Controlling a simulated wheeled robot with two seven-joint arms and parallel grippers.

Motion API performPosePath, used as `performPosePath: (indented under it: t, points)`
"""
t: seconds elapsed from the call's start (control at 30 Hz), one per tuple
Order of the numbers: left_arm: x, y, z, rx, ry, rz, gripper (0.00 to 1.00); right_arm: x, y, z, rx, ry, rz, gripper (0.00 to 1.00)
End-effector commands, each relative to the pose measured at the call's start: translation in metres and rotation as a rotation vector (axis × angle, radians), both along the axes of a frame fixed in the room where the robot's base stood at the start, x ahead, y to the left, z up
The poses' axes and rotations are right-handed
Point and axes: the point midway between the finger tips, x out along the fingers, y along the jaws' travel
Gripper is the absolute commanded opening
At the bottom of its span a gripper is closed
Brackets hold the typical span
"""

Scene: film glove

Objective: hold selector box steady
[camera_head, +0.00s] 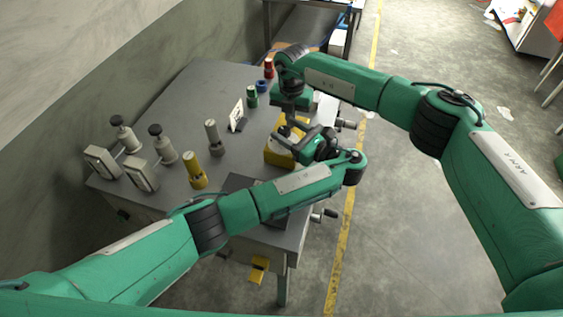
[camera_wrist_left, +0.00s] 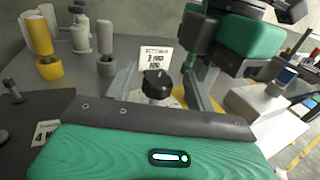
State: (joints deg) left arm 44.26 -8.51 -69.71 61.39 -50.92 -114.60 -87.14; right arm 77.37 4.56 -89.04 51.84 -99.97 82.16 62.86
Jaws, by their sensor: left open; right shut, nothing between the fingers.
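The selector box is the yellow box (camera_head: 277,154) on the grey table, partly hidden by my grippers. In the left wrist view a black knob (camera_wrist_left: 157,82) on a pale base shows between my left fingers, with a little yellow behind. My left gripper (camera_head: 300,147) is open at the box's right side; its two grey fingers also show in the left wrist view (camera_wrist_left: 163,85). I cannot tell whether they touch the box. My right gripper (camera_head: 286,128) is shut and empty, pointing down above the box; its fingertips are hard to make out.
A small sign card (camera_head: 236,115) stands behind the box. Yellow (camera_head: 194,170) and grey (camera_head: 213,137) posts stand to the left, with grey lever units (camera_head: 141,174) beyond. Red (camera_head: 268,68), blue (camera_head: 262,86) and green (camera_head: 252,96) pieces stand at the back. Open floor lies right.

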Motion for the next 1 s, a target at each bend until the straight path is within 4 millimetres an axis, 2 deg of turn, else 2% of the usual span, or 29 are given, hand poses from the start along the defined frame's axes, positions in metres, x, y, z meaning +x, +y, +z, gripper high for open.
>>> performPosePath:
  t: [0.03,0.37,1.0]
  points:
    - [0.0,0.001,0.0,0.003,-0.003,-0.028,0.55,-0.003,-0.002,-0.008,-0.007,0.01,-0.001,0.0]
    - [-0.003,0.005,-0.002,0.007,0.003,-0.24,0.55,-0.003,-0.002,-0.008,-0.007,0.01,-0.001,0.0]
    - [-0.006,0.013,-0.001,0.014,0.002,-0.848,0.55,-0.003,-0.002,-0.008,-0.007,0.01,0.0,0.0]
